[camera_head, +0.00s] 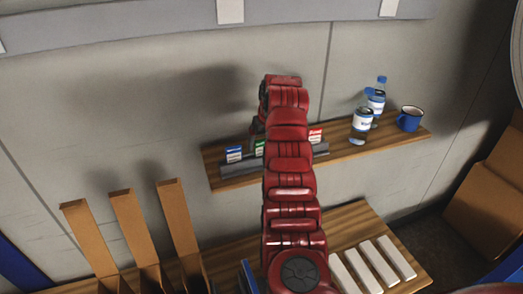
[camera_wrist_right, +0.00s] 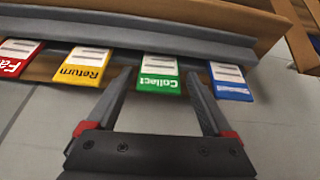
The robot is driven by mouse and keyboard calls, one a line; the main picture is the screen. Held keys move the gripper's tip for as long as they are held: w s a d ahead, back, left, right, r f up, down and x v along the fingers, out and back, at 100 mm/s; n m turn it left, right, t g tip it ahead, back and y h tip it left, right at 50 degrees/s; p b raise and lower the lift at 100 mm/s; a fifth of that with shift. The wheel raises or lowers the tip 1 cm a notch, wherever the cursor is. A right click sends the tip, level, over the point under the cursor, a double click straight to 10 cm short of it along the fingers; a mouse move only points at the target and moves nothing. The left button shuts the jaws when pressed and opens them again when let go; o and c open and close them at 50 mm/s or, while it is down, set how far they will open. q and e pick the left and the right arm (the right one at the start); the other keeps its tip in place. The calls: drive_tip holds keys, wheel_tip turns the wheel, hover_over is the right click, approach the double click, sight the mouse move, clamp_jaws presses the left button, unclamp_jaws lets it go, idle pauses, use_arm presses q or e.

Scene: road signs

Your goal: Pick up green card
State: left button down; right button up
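The green card (camera_wrist_right: 158,84), marked "Collect", stands in a dark grey holder (camera_wrist_right: 130,32) in the right wrist view. My right gripper (camera_wrist_right: 157,74) is open, with one finger on each side of the green card; I cannot tell whether they touch it. In the head view a sliver of the green card (camera_head: 259,148) shows beside my red right arm, in the holder on the wooden shelf. My right gripper (camera_head: 258,125) is mostly hidden behind its arm there. My left gripper is not in view.
A yellow card (camera_wrist_right: 83,74), a red card (camera_wrist_right: 14,66) and a blue card (camera_wrist_right: 230,91) share the holder. Below is a lower wooden surface with white bars (camera_head: 375,262) and brown upright pieces (camera_head: 130,225).

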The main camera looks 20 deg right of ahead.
drive_tip(key=shift+s+d, duration=0.1)
drive_tip(key=c, duration=1.1)
